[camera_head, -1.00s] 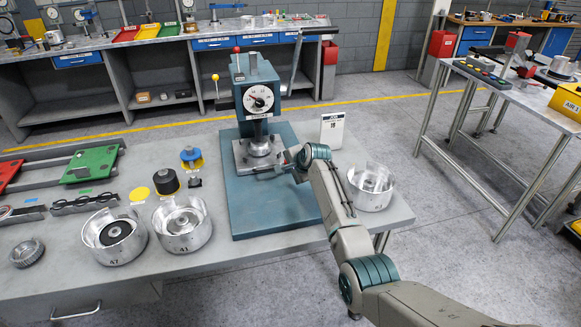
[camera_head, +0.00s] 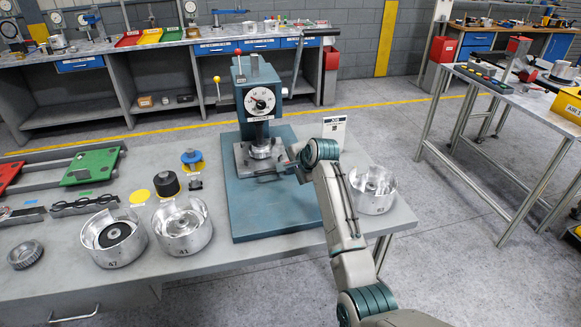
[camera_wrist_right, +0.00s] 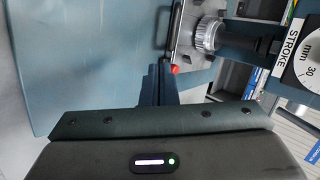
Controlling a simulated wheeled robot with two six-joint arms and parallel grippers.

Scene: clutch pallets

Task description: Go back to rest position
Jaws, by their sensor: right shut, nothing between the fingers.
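My right gripper (camera_head: 268,174) is shut with nothing in it. It is beside the metal work plate of the teal press (camera_head: 260,103), at the end of my right arm, which reaches in from the lower right. In the right wrist view the shut fingers (camera_wrist_right: 158,84) point at the edge of the press plate, close to a small red knob (camera_wrist_right: 174,69). I cannot tell whether they touch the plate. My left gripper is not in view.
A silver housing (camera_head: 373,190) stands just right of my right arm. Two more housings (camera_head: 182,228) (camera_head: 114,238) stand at left on the grey table (camera_head: 225,262). A white sign (camera_head: 334,130) stands behind my wrist.

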